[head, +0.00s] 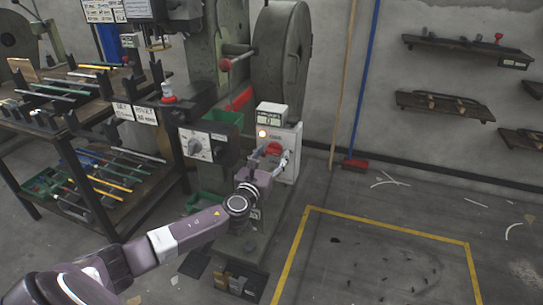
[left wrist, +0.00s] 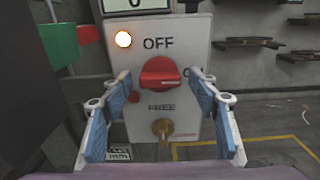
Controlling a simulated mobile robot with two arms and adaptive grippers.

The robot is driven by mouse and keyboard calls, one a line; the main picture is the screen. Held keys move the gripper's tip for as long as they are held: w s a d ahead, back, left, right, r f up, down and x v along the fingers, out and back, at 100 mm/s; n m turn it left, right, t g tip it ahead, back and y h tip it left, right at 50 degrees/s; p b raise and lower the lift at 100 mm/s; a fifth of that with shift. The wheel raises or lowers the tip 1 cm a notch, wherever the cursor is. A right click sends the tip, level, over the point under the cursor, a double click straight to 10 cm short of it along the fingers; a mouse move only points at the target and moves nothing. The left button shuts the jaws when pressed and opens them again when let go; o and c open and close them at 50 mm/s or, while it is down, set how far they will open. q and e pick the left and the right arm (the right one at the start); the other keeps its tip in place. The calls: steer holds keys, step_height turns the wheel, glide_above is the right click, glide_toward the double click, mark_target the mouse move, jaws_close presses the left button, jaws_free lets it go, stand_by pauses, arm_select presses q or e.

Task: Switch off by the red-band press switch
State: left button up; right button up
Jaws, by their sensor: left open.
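The white switch box (head: 291,135) is on the front of the grey-green press (head: 282,62), which has a red band (head: 240,100). Its red rotary knob (left wrist: 160,71) fills the middle of the left wrist view. The knob's grip bar lies roughly level, with OFF printed above and ON partly hidden at the right. A lamp (left wrist: 123,39) glows at the box's upper left. My left gripper (head: 270,164) is open in front of the box. In the left wrist view its blue-padded fingers (left wrist: 163,88) stand either side of the knob, apart from it.
A brass key-like part (left wrist: 162,129) sits below the knob. A second dial box (head: 205,144) is left of the switch box. A rack (head: 70,120) with rods stands at the left. A broom (head: 355,163) leans on the wall. The yellow-marked floor (head: 375,260) at right is mostly clear.

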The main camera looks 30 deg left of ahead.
arm_select(q)
steer(key=shift+c, duration=0.6)
steer(key=c, duration=1)
steer(key=shift+c, duration=0.2)
